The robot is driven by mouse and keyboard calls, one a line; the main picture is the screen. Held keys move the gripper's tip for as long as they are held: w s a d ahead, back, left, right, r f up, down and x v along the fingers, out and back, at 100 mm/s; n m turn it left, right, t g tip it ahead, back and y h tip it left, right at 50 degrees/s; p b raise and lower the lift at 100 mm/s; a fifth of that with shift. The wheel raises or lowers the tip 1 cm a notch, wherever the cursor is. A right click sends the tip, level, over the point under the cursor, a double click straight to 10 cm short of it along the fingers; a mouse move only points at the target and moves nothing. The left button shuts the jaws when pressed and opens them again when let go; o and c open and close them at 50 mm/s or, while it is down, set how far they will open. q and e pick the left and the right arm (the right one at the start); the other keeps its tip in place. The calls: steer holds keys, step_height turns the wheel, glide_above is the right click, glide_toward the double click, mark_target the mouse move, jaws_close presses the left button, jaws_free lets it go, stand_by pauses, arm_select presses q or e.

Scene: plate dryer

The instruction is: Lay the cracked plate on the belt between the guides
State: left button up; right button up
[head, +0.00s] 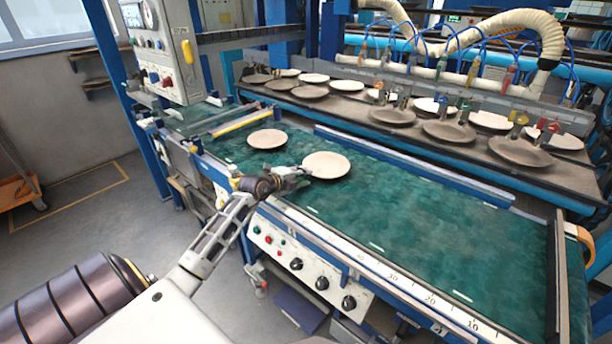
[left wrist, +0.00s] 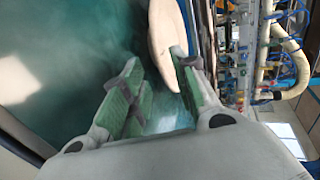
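Two pale plates are at the left part of the green belt (head: 430,235). The nearer plate (head: 327,164) is beside my left gripper (head: 303,172); the other plate (head: 267,138) lies farther left. No crack can be made out on either. In the left wrist view, the green-padded fingers of my left gripper (left wrist: 160,95) are apart, with belt showing between them. A plate's edge (left wrist: 165,38) reaches close to the right-hand finger; I cannot tell if they touch. A blue guide (head: 410,165) runs along the belt's far side. My right gripper is out of view.
A dark rack belt (head: 350,108) with several plates runs behind the green belt. A control box (head: 160,50) stands at the left. A numbered scale and knob panel (head: 310,275) line the near edge. The belt's right part is clear.

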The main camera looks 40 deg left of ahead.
arm_select(q)
steer(key=shift+p+v, duration=0.35)
steer(key=shift+v, duration=3.55)
